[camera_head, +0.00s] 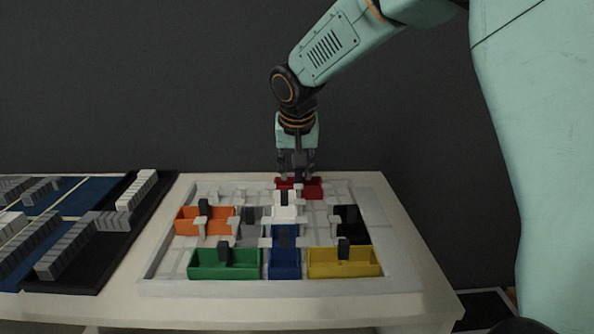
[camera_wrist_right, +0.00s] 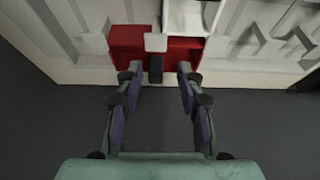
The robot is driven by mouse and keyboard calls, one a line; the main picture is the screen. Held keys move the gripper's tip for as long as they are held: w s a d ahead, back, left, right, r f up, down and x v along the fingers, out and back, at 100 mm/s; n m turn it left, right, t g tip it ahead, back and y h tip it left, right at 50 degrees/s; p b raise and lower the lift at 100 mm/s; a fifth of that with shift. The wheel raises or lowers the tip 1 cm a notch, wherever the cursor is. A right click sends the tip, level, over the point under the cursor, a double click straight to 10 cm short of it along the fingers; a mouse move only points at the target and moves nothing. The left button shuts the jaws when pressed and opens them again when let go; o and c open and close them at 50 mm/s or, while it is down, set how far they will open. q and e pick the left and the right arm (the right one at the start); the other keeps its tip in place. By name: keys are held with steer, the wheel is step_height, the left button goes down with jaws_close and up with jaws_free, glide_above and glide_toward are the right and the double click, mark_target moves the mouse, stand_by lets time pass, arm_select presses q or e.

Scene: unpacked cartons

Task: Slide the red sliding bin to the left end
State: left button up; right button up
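The red sliding bin (camera_head: 314,188) sits at the far edge of the white tray (camera_head: 160,264), near the middle of that side. In the right wrist view the red bin (camera_wrist_right: 128,42) has a dark upright handle (camera_wrist_right: 155,70). The open fingers of my right gripper (camera_wrist_right: 158,76) stand on either side of this handle, with gaps showing. My left gripper is not in view.
Orange (camera_head: 188,221), green (camera_head: 205,266), blue (camera_head: 285,262), yellow (camera_head: 325,264) and black (camera_head: 350,229) bins share the tray. A white piece (camera_head: 285,208) lies just in front of the red bin. A dark board with grey blocks (camera_head: 65,260) is at left.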

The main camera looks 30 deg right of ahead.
steer(key=shift+s+d+f, duration=0.1)
steer(key=shift+d, duration=0.3)
steer(key=shift+c, duration=0.3)
steer(key=shift+a, duration=0.25)
steer(key=c, duration=0.4)
steer(key=shift+d, duration=0.15)
jaws_close()
